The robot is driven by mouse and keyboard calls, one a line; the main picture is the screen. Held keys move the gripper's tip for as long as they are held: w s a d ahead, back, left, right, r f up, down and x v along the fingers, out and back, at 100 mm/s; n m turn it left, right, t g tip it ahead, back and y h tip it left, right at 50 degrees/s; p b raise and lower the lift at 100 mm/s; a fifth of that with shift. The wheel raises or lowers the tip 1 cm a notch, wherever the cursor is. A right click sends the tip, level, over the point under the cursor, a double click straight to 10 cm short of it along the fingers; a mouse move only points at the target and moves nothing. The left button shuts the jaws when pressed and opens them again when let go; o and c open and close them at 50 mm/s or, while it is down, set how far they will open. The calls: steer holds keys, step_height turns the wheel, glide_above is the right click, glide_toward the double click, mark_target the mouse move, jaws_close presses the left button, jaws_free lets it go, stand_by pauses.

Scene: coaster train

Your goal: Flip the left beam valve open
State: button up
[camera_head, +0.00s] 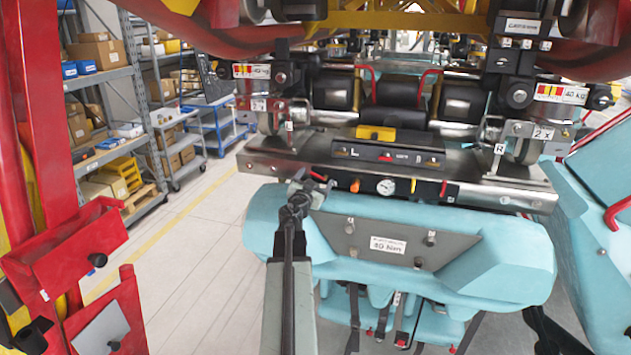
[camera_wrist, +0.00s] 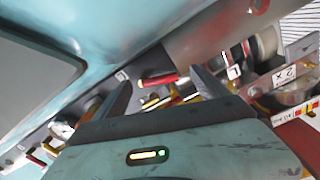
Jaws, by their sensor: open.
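The left beam valve shows as a small red lever (camera_head: 317,176) near the left end of the steel beam's front in the head view. In the wrist view its red handle (camera_wrist: 158,80) lies between my fingertips, with yellow and metal fittings just below it. My gripper (camera_head: 311,188) is at the beam's left front, right by the lever. In the wrist view my gripper (camera_wrist: 160,79) has its two dark fingers spread apart around the handle. I cannot tell whether a finger touches it.
A round gauge (camera_head: 386,187) and an orange knob (camera_head: 355,185) sit right of the lever, with another red lever (camera_head: 443,188) farther right. A turquoise seat body (camera_head: 470,270) is below the beam. A red frame (camera_head: 45,150) stands at left, with clear floor (camera_head: 190,270) between.

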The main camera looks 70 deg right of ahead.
steer(key=c, duration=1.4)
steer(key=shift+o, duration=0.2)
steer(key=shift+f+n+b, duration=0.35)
steer(key=shift+n, duration=0.65)
steer(key=shift+f+n, duration=0.15)
steer(key=shift+n, duration=0.85)
steer(key=o, duration=1.4)
steer(key=shift+c, duration=0.2)
steer(key=shift+a, duration=0.2)
steer(key=a, duration=0.7)
steer(key=shift+s+a, duration=0.2)
steer(key=shift+a, duration=0.15)
